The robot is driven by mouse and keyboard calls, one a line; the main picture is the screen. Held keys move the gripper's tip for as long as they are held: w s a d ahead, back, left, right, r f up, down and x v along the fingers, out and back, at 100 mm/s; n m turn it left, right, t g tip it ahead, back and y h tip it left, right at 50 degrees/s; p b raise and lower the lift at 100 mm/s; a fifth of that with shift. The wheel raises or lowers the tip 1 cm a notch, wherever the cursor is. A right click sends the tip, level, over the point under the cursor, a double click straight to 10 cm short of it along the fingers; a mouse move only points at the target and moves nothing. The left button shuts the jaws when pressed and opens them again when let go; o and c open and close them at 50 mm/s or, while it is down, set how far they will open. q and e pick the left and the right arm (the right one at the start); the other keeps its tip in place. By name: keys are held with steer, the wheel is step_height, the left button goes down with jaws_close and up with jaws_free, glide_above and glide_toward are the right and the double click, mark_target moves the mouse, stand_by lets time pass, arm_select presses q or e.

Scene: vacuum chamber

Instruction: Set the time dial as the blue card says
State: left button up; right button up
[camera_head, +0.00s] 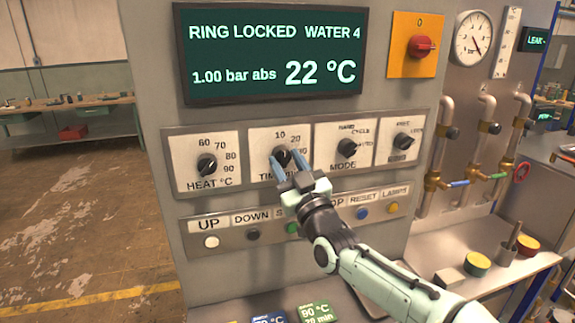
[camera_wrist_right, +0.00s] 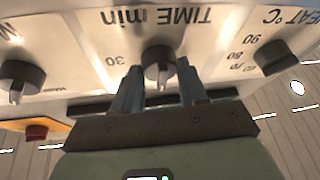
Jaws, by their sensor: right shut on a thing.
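The time dial (camera_head: 281,156) is a black round knob on a pale plate marked TIME, with 10 and 20 readable above it. My right gripper (camera_head: 289,160) is shut on the dial, one finger on each side. In the right wrist view the dial (camera_wrist_right: 160,56) sits between the fingertips of the gripper (camera_wrist_right: 159,74), and its pale pointer shows towards the bottom of that upside-down view. The exact mark it points at is unclear. The blue card (camera_head: 268,319) is at the bottom edge, mostly cut off; its time is not visible. My left gripper is not in view.
The heat dial (camera_head: 207,164) is left of the time dial, the mode dial (camera_head: 347,147) right. A button row (camera_head: 252,235) runs below, partly behind my right arm. A green card (camera_head: 319,312) lies beside the blue one. A display (camera_head: 270,52) is above.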

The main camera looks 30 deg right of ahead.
steer(key=shift+a+f+m+h+b, duration=0.1)
steer(key=shift+m+h+b, duration=0.35)
steer(key=shift+m, duration=0.25)
steer(key=shift+a+f+m+h+b, duration=0.1)
steer(key=shift+m+h+b, duration=0.3)
steer(key=shift+m, duration=0.3)
steer(key=m+h, duration=0.1)
steer(key=m, duration=0.1)
steer(key=shift+w+m+h+b, duration=0.1)
steer(key=shift+m+h+b, duration=0.2)
steer(key=shift+b, duration=0.1)
steer(key=m+h, duration=0.1)
steer(key=m, duration=0.2)
steer(key=shift+a+r+m+g+h, duration=0.1)
steer(key=shift+m+g+h, duration=0.2)
steer(key=shift+g+h, duration=0.1)
steer(key=shift+m+g+h, duration=0.4)
steer(key=shift+m+h, duration=0.45)
steer(key=shift+m, duration=0.95)
steer(key=shift+a+m, duration=0.1)
steer(key=shift+m, duration=0.3)
steer(key=o, duration=1)
steer(key=shift+o, duration=0.2)
